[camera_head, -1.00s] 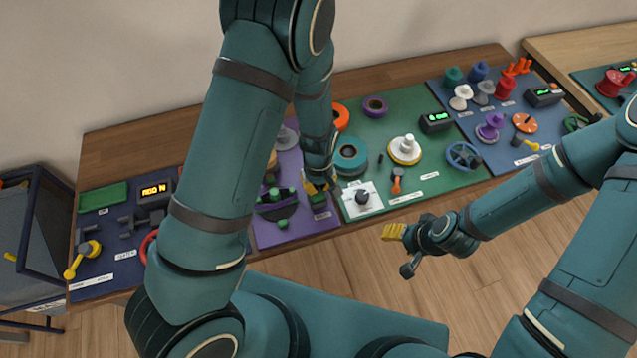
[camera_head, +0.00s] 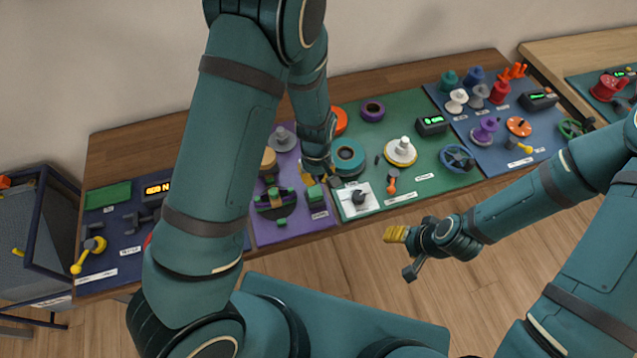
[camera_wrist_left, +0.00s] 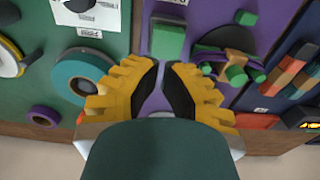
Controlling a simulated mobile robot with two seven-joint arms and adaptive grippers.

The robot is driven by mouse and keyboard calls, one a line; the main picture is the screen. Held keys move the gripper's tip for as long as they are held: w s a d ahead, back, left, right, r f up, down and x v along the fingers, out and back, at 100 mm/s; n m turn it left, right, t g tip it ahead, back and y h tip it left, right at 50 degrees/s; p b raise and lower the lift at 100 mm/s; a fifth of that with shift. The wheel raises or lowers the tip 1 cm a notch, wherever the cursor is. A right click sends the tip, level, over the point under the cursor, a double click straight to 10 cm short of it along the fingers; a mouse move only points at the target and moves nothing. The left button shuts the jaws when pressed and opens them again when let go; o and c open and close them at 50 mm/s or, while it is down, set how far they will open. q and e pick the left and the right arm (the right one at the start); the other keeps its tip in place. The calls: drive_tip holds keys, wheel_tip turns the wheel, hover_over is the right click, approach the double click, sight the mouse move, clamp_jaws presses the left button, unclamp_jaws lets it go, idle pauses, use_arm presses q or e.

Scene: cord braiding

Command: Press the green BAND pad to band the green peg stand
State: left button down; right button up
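The green pad (camera_head: 315,193) is a small block on the purple mat, with a white label in front; its text is too small to read. It also shows in the wrist view (camera_wrist_left: 168,40). The dark round stand with green pegs (camera_head: 276,203) is just left of it, and right of it in the wrist view (camera_wrist_left: 232,62). My left gripper (camera_head: 322,172) hangs just behind the pad, apart from it in the wrist view. Its yellow fingers (camera_wrist_left: 161,66) have a narrow empty gap between dark inner faces. My right gripper (camera_head: 393,233) is empty in front of the table.
The teal ring (camera_head: 348,157) on the green mat is close to the right of my left gripper. A white card with a dark knob (camera_head: 359,198) lies nearby. My left arm hides part of the table. Open floor (camera_head: 345,270) lies in front.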

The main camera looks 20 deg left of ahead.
sight(316, 188)
use_arm(q)
wheel_tip(316, 188, up, 8)
drive_tip(key=shift+w+a+f+p, duration=0.15)
drive_tip(key=shift+f+p, duration=0.05)
drive_tip(key=shift+p, duration=0.15)
use_arm(e)
drive_tip(key=shift+w+a+r, duration=0.15)
drive_tip(key=shift+r, duration=0.2)
